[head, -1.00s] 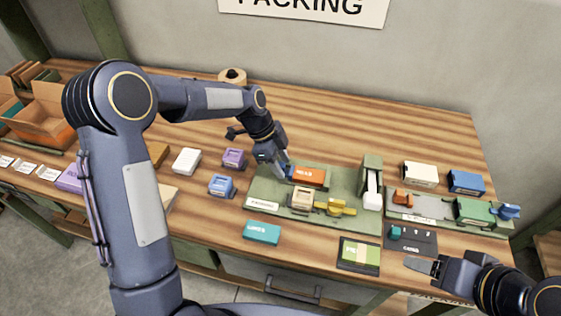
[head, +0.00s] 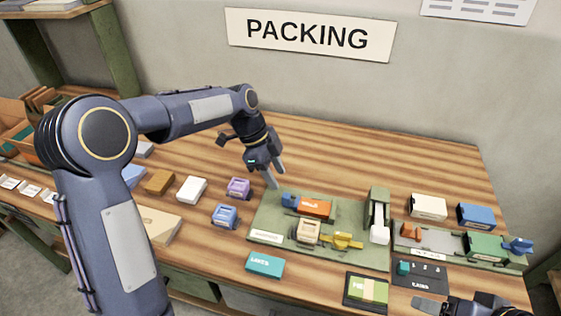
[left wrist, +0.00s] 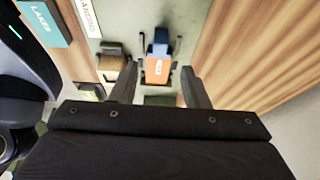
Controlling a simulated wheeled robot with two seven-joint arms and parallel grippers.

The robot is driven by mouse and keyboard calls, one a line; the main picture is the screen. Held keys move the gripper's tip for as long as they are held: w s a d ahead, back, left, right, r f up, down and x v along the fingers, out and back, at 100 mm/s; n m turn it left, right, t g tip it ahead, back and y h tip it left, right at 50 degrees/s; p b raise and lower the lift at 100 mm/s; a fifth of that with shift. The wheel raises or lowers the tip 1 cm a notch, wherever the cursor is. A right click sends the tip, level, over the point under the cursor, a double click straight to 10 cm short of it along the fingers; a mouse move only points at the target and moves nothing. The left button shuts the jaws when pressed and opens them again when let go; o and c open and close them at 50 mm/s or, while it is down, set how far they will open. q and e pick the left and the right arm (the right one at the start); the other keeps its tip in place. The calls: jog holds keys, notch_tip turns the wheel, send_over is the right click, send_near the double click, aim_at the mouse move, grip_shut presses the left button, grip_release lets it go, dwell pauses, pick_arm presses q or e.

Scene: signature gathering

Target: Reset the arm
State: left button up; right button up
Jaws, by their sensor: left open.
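My left gripper (head: 274,176) is open and empty. It hangs above the table, just behind the left back edge of the green fixture board (head: 266,222). In the left wrist view its two fingers (left wrist: 160,88) stand apart, with the orange block (left wrist: 158,68) lying beyond and between them. The orange block also shows in the head view (head: 315,207), seated in the fixture beside a blue clamp (head: 289,199). My right gripper (head: 432,306) shows only in part at the bottom right edge, and its jaw opening cannot be made out.
A teal box (head: 265,264) lies in front of the board. Purple (head: 238,187), blue (head: 225,215) and white (head: 192,189) boxes stand left of it. A second fixture (head: 440,240) is at the right. The table's back middle (head: 350,150) is clear.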

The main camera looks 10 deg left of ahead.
pick_arm(q)
jog(key=s+a+r+n+t, duration=0.1)
jog(key=s+a+r+n, duration=0.25)
jog(key=s, duration=0.25)
jog(key=s+a+r+n+t, duration=0.2)
jog(key=s+r+n, duration=0.2)
jog(key=s+n, duration=0.15)
jog(key=s+f+n+t, duration=0.2)
jog(key=s+f+n, duration=0.1)
jog(key=s+n, duration=0.8)
jog(key=s, duration=0.5)
jog(key=shift+s+a+f+t+y, duration=0.2)
jog(key=shift+a+f+t+y, duration=0.15)
jog(key=shift+t+y, duration=0.05)
